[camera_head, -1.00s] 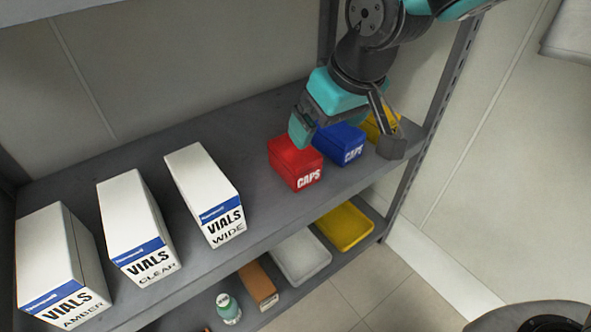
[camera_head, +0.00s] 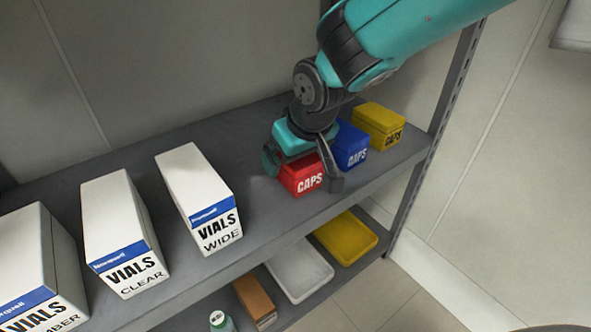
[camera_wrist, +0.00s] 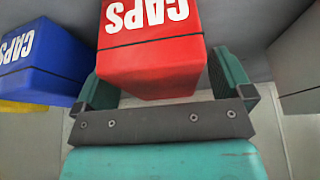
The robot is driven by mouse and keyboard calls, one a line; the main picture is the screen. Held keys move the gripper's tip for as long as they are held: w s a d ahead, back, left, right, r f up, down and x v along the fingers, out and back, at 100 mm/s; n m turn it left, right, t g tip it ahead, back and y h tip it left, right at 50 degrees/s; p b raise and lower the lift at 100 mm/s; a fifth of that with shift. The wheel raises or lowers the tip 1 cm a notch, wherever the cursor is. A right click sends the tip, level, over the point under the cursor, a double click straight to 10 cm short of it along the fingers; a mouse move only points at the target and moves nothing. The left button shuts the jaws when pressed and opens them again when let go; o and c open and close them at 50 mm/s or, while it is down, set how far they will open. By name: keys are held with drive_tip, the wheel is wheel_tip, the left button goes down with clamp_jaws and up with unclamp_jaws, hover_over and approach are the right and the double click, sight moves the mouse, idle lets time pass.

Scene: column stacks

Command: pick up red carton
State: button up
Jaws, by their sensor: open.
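The red carton (camera_head: 300,178), lettered CAPS, stands on the upper shelf, left of the blue carton. My gripper (camera_head: 305,172) is over it, with one finger at its left side and the other at its right front. In the wrist view the red carton (camera_wrist: 150,62) lies between the two teal fingers of my gripper (camera_wrist: 163,85), which are spread apart. A narrow gap shows beside the carton, at least on the left finger's side.
The blue CAPS carton (camera_head: 351,146) stands close on the right, with the yellow CAPS carton (camera_head: 379,124) beyond it. White vials boxes (camera_head: 196,192) stand to the left, with clear shelf between. Trays (camera_head: 299,272) lie on the lower shelf.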

drive_tip(key=shift+w+a+f, duration=0.1)
drive_tip(key=shift+w+f, duration=0.05)
drive_tip(key=shift+f, duration=0.3)
drive_tip(key=shift+c, duration=0.2)
drive_tip(key=c, duration=1)
drive_tip(key=shift+r, duration=0.1)
